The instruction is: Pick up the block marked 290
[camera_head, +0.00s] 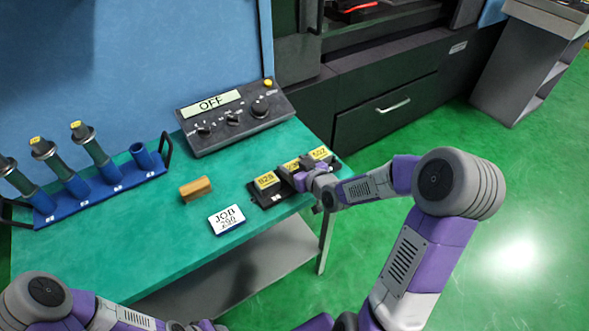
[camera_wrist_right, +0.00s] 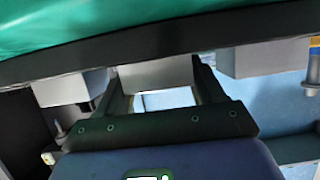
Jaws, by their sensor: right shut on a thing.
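Blocks with yellow labels stand in a row on a dark holder (camera_head: 256,196) at the table's right edge. My right gripper (camera_head: 302,178) is at the front of the middle block (camera_head: 290,165), whose label is partly covered and seems to start with 29. In the right wrist view, my right gripper (camera_wrist_right: 162,88) is shut on a grey block (camera_wrist_right: 155,74), one finger on each side, between two other blocks. The left block (camera_head: 266,180) and right block (camera_head: 319,153) stand beside it. A white card (camera_head: 227,219) reads JOB 290. My left gripper is not clearly visible; its arm is low left.
A control box (camera_head: 234,116) reading OFF stands at the back of the green table (camera_head: 150,240). A blue rack (camera_head: 100,190) with several handled tools is at left. A wooden block (camera_head: 195,189) lies mid-table. A dark machine with a drawer (camera_head: 385,113) is behind.

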